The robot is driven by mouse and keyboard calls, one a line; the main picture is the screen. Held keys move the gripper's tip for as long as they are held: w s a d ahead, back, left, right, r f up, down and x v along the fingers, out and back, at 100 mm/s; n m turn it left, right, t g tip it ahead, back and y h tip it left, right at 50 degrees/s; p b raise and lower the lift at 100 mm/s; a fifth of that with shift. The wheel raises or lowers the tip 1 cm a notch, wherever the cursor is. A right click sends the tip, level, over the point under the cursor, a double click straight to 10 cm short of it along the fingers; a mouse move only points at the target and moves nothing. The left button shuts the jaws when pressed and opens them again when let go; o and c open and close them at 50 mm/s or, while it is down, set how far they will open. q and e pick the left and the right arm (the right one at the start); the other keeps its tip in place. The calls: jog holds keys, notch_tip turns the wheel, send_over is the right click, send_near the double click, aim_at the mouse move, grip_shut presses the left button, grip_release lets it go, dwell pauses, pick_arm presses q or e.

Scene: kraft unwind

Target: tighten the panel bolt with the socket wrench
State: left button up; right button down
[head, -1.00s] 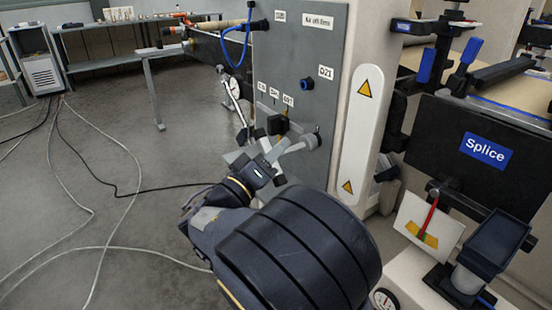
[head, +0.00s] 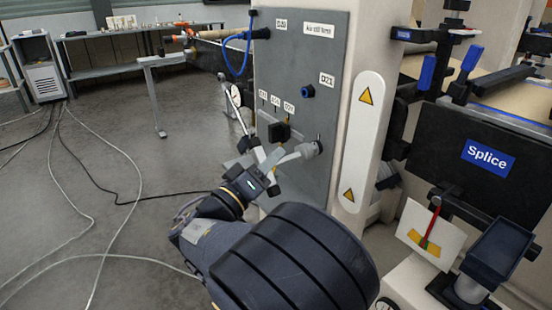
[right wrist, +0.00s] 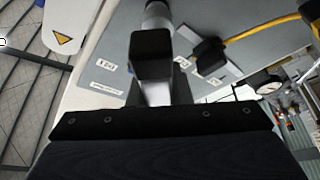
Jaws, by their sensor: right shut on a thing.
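My right gripper (head: 262,168) is in front of the lower part of the grey panel (head: 342,48). It is shut on the socket wrench (head: 293,155), a silver tool whose round head is at the panel face on the right. In the right wrist view the wrench (right wrist: 152,88) runs away from the gripper toward the panel (right wrist: 88,98), with a black block across it. The panel bolt cannot be made out; the wrench head may cover it. I cannot tell whether the socket is seated. My left gripper is not in view.
A black block (head: 279,132) sits on the panel close above the gripper. A dark blue fitting (head: 307,91) is higher up. A dial gauge (head: 235,96) is at the panel's left edge. A white plate with warning triangles (head: 363,130) stands to the right. Open floor lies left.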

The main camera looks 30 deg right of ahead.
aim_at(258, 164)
jog(key=shift+s+a, duration=0.15)
jog(key=shift+a, duration=1.6)
